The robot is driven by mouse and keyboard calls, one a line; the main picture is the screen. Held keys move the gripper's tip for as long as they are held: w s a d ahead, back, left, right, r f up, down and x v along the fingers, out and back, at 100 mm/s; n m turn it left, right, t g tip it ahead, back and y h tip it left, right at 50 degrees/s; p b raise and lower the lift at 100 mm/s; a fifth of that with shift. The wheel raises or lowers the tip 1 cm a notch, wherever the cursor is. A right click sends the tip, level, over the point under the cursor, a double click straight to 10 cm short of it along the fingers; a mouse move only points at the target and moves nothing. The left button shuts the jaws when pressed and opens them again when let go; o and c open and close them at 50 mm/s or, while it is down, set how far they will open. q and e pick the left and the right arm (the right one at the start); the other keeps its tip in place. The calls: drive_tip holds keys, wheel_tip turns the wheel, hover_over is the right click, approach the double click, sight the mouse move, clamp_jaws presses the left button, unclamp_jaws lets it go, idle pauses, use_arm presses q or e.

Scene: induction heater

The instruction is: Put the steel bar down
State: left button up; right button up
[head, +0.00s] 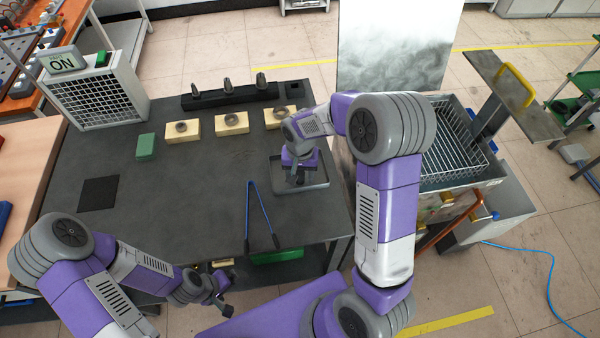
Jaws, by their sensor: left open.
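My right gripper (298,177) points down over a shallow dark tray (318,186) on the right part of the dark workbench. Its fingers are mostly hidden by its own wrist and dark against the tray, so I cannot tell if it is open or shut. I cannot make out the steel bar; it may be hidden at the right gripper. My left gripper (222,297) is open, low in front of the bench's front edge, away from the tray.
Blue-handled tongs (259,215) lie left of the tray. Pale blocks with rings (183,131) and a black rack (230,95) with dark upright pieces stand behind. A green block (146,147) and a dark square (99,193) are left. A wire basket (452,150) is right.

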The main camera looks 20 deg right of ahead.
sight(300, 173)
drive_tip(key=shift+r, duration=0.1)
drive_tip(key=shift+r, duration=0.25)
wheel_tip(300, 173, up, 12)
drive_tip(key=p, duration=0.2)
drive_tip(key=shift+f+p, duration=0.15)
drive_tip(key=shift+p, duration=0.15)
